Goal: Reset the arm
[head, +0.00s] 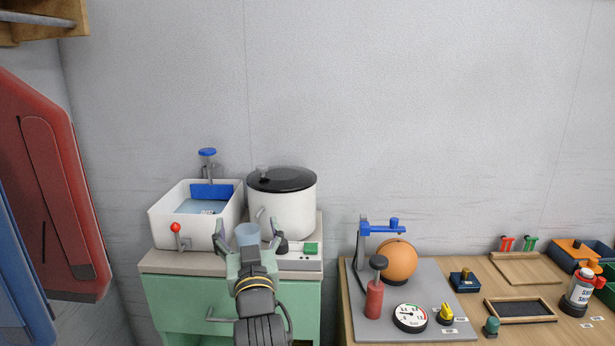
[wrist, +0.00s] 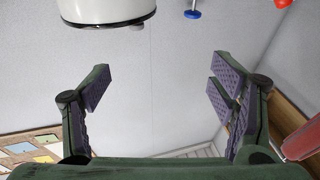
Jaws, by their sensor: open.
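My gripper (head: 248,226) is raised in front of the green cabinet in the head view, its fingers pointing up towards the wall. In the wrist view my gripper (wrist: 160,68) is open, with bare wall and no object between its pads. My arm hides part of the cabinet front.
A white washtub (head: 181,232) with a red-knobbed lever (head: 176,228) and a white pot (head: 291,211) with a black lid stand on the green cabinet (head: 180,308). To the right, a wooden table (head: 465,284) holds an orange ball (head: 397,262), a gauge (head: 410,318) and small tools.

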